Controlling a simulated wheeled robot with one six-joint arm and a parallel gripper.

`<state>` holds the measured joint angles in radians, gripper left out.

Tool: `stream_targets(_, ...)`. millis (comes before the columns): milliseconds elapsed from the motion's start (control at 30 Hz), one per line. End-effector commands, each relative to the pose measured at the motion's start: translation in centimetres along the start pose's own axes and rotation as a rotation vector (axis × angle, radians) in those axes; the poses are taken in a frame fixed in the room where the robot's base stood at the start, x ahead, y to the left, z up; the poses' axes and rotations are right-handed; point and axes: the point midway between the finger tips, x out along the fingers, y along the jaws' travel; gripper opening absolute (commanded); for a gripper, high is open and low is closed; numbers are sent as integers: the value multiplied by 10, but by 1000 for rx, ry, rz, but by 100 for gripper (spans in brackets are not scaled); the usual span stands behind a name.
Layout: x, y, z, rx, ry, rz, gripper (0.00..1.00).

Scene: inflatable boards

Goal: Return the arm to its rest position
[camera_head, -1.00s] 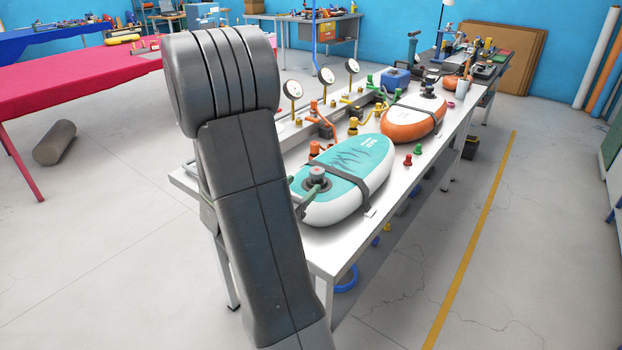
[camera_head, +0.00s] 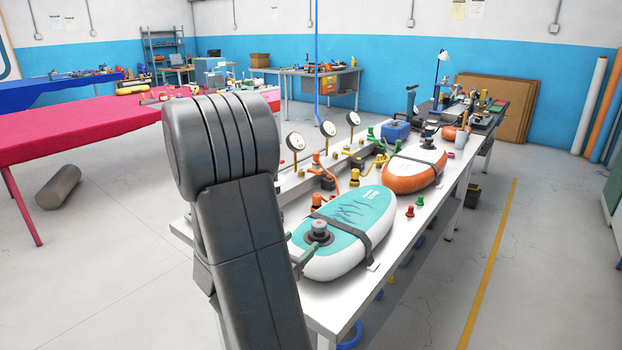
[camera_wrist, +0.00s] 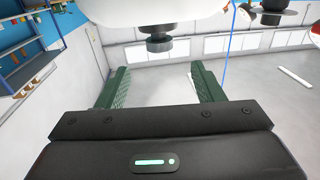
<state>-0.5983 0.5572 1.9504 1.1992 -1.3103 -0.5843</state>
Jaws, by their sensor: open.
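A white rounded shape with a dark round fitting (camera_wrist: 158,40) fills the top of the wrist view. In the head view a teal and white inflatable board (camera_head: 345,235) lies strapped on the white bench (camera_head: 335,300). An orange and white board (camera_head: 412,168) lies farther along it.
Gauges (camera_head: 296,142), coloured valves and red and green caps (camera_head: 415,205) stand on the bench. A table with a pink cloth (camera_head: 80,125) is at the left, a dark roll (camera_head: 58,187) on the floor near it.

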Motion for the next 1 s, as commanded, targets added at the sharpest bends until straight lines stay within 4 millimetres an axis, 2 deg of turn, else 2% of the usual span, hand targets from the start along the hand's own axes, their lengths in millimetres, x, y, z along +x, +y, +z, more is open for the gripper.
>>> stream_targets(600, 110, 1, 0, -1, -1, 3, 61)
stream_targets(700, 121, 1, -1, 0, 1, 3, 61)
stream_targets(1000, 119, 0, -7, -1, 0, 0, 61)
